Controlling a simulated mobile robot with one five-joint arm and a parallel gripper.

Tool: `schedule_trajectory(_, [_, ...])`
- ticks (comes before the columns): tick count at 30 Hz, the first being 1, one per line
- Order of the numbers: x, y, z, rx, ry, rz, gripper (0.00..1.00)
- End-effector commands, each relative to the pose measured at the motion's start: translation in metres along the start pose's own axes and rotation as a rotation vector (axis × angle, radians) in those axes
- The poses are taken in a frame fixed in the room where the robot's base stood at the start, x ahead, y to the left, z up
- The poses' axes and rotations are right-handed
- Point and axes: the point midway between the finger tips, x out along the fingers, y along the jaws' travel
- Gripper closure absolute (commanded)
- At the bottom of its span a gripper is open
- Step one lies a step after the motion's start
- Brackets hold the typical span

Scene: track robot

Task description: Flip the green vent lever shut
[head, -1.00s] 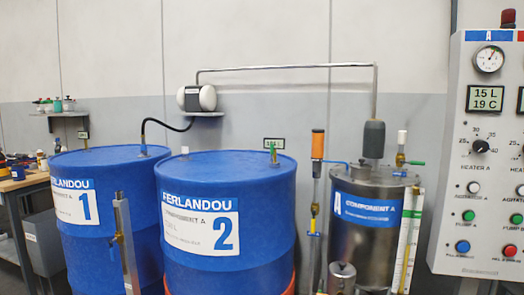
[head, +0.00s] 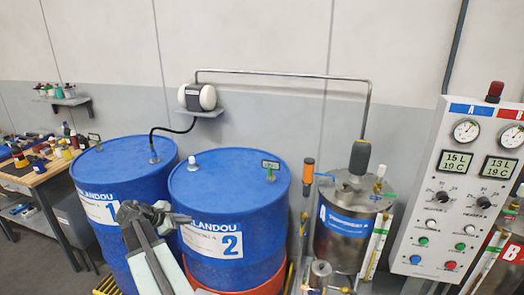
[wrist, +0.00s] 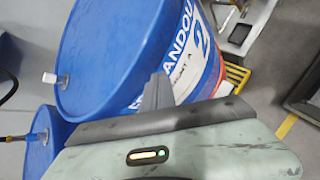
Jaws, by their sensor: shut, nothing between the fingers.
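A small green lever (head: 389,195) shows at the top right of the steel Component A tank (head: 340,250), beside a brass fitting. It is too small to tell its exact angle. My gripper (head: 186,219) is shut and empty, in front of the blue drums and well to the left of the tank. In the wrist view my gripper's dark tip (wrist: 157,92) lies in front of the drum marked 2. The green lever and the tank are not in the wrist view.
Blue drum 1 (head: 120,170) and blue drum 2 (head: 225,180) stand left of the tank. A control panel (head: 440,225) is at the right. A cluttered workbench (head: 40,170) is at the far left.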

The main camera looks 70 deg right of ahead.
Motion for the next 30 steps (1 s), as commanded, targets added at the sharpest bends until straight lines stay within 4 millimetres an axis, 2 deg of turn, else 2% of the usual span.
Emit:
schedule_trajectory(1, [-0.008,0.018,0.033,-0.026,-0.030,0.001,1.00])
schedule_trajectory(4, [-0.008,0.037,0.075,-0.087,-0.088,0.006,1.00])
schedule_trajectory(5, [0.011,0.035,0.083,-0.123,-0.125,0.002,1.00])
schedule_trajectory(6, [0.026,0.037,0.102,-0.172,-0.171,-0.004,1.00])
schedule_trajectory(9, [0.050,0.043,0.148,-0.286,-0.274,-0.028,1.00])
schedule_trajectory(12, [0.067,0.047,0.186,-0.380,-0.353,-0.058,1.00])
schedule_trajectory(15, [0.076,0.048,0.211,-0.445,-0.404,-0.081,1.00])
schedule_trajectory(18, [0.079,0.048,0.218,-0.468,-0.420,-0.090,1.00])
schedule_trajectory(26, [0.079,0.048,0.218,-0.466,-0.418,-0.089,1.00])
schedule_trajectory(30, [0.091,0.047,0.222,-0.464,-0.418,-0.091,1.00])
